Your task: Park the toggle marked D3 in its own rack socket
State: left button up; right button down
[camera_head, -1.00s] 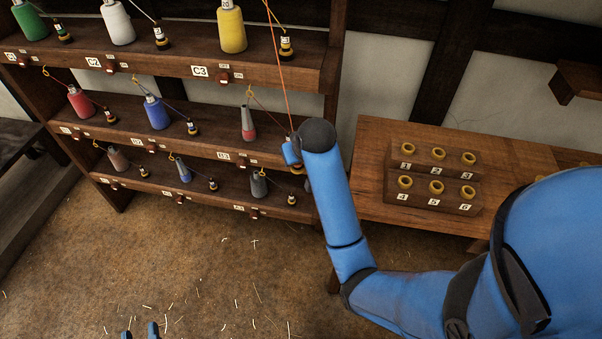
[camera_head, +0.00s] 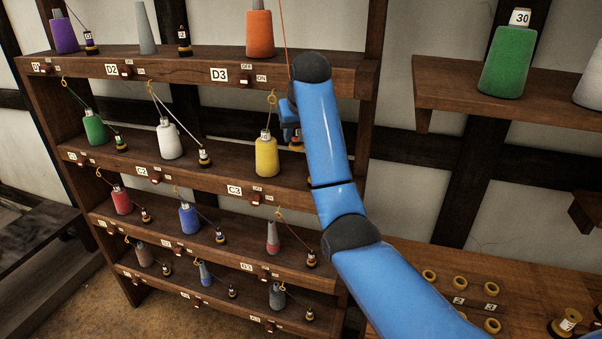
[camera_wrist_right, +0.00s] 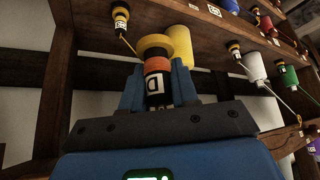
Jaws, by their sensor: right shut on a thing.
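My right gripper (camera_head: 288,122) is raised in front of the rack, at the height of the C3 bay and just below the D3 shelf. The right wrist view shows its blue fingers (camera_wrist_right: 158,88) shut on a dark toggle (camera_wrist_right: 156,84) with an orange band, a yellow flange and a white label starting with D; the rest of the label is not readable. The orange cone (camera_head: 260,34) stands on the top visible shelf above the D3 label (camera_head: 219,75). An orange thread (camera_head: 284,35) runs upward near my wrist.
The rack's right upright (camera_head: 374,40) is beside my arm. A wall shelf holds a green cone (camera_head: 508,62); a table (camera_head: 440,262) with yellow rings is lower right.

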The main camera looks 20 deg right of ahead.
notch_tip(320, 180, up, 29)
jog(key=s+p, duration=0.2)
jog(key=p, duration=0.2)
jog(key=shift+r+m, duration=0.2)
jog(key=shift+m, duration=0.1)
jog(key=shift+w+f, duration=0.15)
jog(key=shift+f, duration=0.15)
jog(key=shift+s+f, duration=0.2)
jog(key=shift+f, duration=0.3)
jog(key=shift+s+f, duration=0.2)
jog(key=shift+f, duration=0.25)
jog(key=shift+r+h, duration=0.1)
jog(key=shift+h, duration=0.2)
